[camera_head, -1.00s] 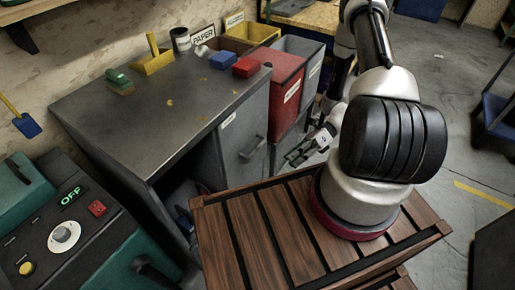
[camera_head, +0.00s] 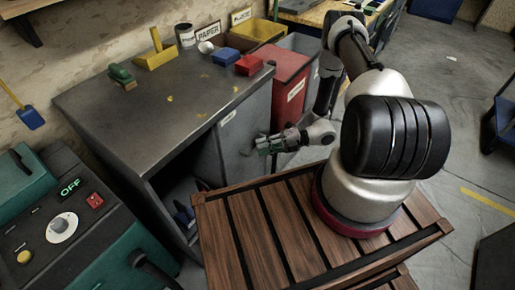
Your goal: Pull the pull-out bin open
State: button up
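The pull-out bin (camera_head: 231,130) is the grey front panel at the right end of the dark workbench (camera_head: 165,100), with a small label near its top edge. Its front looks flush with the bench. My gripper (camera_head: 262,147) is at the bin's front, over the place of the handle, and hides most of the handle. I cannot tell whether the fingers are around the handle or only beside it, nor how far they are closed.
A red bin (camera_head: 291,85) and a grey bin stand right of the bench, close to my arm. A yellow bin (camera_head: 257,30) is behind. A green machine (camera_head: 65,225) stands at left. A slatted wooden platform (camera_head: 270,230) lies under my arm's base. Open floor is at right.

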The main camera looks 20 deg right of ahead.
jog(key=shift+w+a+f, duration=0.15)
jog(key=shift+a, duration=1.05)
jog(key=shift+c, duration=0.3)
grip_shut()
